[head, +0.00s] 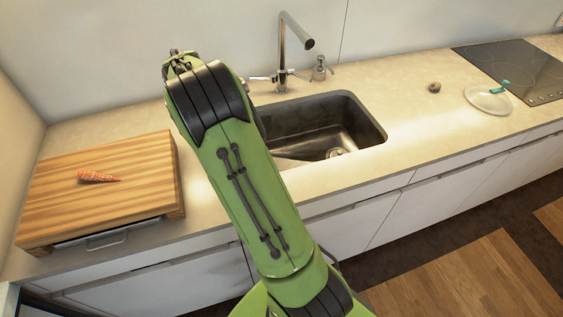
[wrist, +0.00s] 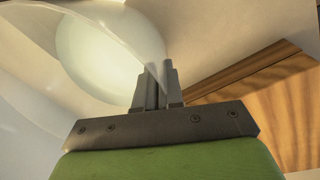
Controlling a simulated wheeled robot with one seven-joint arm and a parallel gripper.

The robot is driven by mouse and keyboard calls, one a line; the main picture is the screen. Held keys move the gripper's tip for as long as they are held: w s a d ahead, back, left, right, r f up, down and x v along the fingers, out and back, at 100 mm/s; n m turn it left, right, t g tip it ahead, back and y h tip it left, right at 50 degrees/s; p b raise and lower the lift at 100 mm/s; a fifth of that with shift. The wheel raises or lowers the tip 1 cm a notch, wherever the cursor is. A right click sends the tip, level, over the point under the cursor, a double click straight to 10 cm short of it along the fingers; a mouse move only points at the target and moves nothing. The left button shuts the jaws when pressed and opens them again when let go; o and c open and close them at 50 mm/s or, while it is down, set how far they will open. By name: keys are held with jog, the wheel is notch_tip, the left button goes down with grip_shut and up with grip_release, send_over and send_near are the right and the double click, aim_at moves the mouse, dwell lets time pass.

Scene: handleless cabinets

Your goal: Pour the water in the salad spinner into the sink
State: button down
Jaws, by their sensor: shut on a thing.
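In the wrist view, my gripper (wrist: 157,80) is shut on the rim of a clear, rounded vessel (wrist: 95,55), which looks like the salad spinner bowl. The vessel fills the upper left of that view, and I cannot make out water in it. In the head view, my green arm hides the gripper and the vessel. The sink (head: 320,130) is a dark basin set in the counter, right of my arm. Its left part is hidden behind the arm.
A wooden cutting board (head: 140,200) with an orange carrot-like item (head: 97,176) lies at the left. A faucet (head: 283,55) and soap dispenser (head: 320,70) stand behind the sink.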

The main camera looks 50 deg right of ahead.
jog(key=shift+f+b, duration=0.95)
jog(key=shift+f, duration=0.45)
jog(key=shift+r, duration=0.15)
jog(key=shift+s+d+r+t+y+b, duration=0.3)
jog(key=shift+s+d+r+t+y, duration=0.1)
jog(key=shift+r, duration=0.1)
jog(key=shift+s+d+r+t+y, duration=0.2)
jog(key=shift+r+t+y, duration=0.1)
jog(key=shift+r, duration=0.25)
jog(key=shift+s+d+r+t+y, duration=0.2)
jog(key=shift+s+d+t+y, duration=0.3)
jog(key=shift+d+t+y, duration=0.15)
jog(key=shift+s+d+r+t+y+p, duration=0.35)
jog(key=shift+s+d+r+t+y, duration=0.1)
jog(key=shift+r+y, duration=0.25)
jog(key=shift+r, duration=0.1)
